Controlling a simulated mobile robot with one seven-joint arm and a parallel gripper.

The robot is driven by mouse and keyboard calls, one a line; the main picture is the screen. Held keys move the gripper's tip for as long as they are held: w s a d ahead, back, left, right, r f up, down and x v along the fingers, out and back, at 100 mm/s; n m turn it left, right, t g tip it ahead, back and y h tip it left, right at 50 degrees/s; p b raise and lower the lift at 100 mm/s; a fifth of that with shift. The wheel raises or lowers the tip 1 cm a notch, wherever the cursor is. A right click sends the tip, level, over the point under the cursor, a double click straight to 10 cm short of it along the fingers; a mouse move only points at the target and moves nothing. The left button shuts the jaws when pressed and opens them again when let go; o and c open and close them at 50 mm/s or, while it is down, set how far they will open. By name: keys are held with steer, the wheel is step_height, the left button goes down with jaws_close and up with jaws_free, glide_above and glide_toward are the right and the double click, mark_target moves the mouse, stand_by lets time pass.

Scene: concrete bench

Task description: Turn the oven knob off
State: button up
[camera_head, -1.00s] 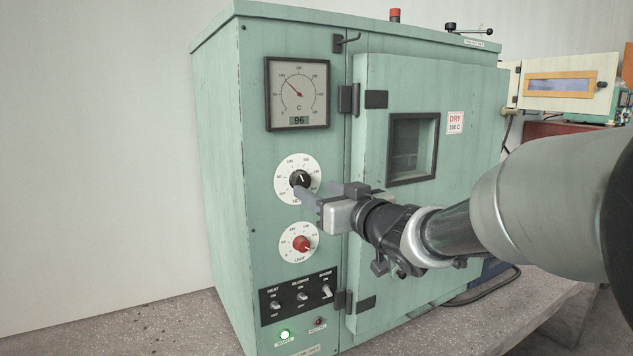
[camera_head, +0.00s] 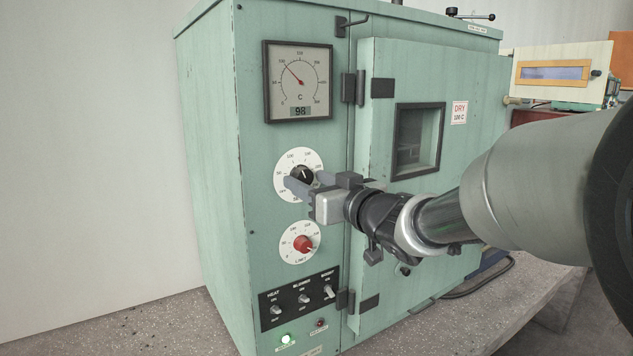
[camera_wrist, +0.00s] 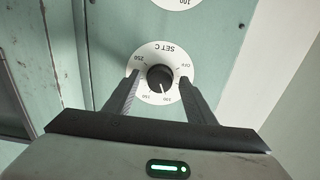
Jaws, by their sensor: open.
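The oven (camera_head: 215,120) is a green cabinet on the bench. Its black knob (camera_head: 301,176) sits on a white round dial on the front panel. In the wrist view the knob (camera_wrist: 160,78) is at the centre of the dial (camera_wrist: 146,57), which reads "SET C" with an OFF mark. The knob's white pointer line is toward the lower, numbered part of the dial, away from OFF. My gripper (camera_head: 303,184) is open, with its fingers (camera_wrist: 158,93) on either side of the knob and visible gaps. Whether the tips touch the panel is unclear.
A red LIMIT knob (camera_head: 303,243) is just below, above a black switch panel (camera_head: 300,297) with a lit green lamp (camera_head: 285,338). The gauge (camera_head: 298,82) reads 98. The oven door (camera_head: 383,220) stands behind my arm.

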steer(key=c, duration=1)
steer(key=shift+c, duration=0.2)
steer(key=shift+n, duration=0.3)
steer(key=n+b, duration=0.3)
steer(key=n, duration=0.1)
steer(key=shift+f+n, duration=0.1)
steer(key=shift+n, duration=0.3)
steer(key=n+b, duration=0.3)
steer(key=n, duration=0.1)
steer(key=shift+d, duration=0.1)
steer(key=n+b, duration=0.3)
steer(key=n, duration=0.3)
steer(key=shift+b, duration=0.3)
steer(key=shift+r+n+b, duration=0.15)
steer(key=shift+n+b, duration=0.45)
steer(key=shift+n, duration=0.5)
steer(key=shift+r+n+b, duration=0.15)
steer(key=shift+n+b, duration=0.45)
steer(key=shift+n, duration=0.5)
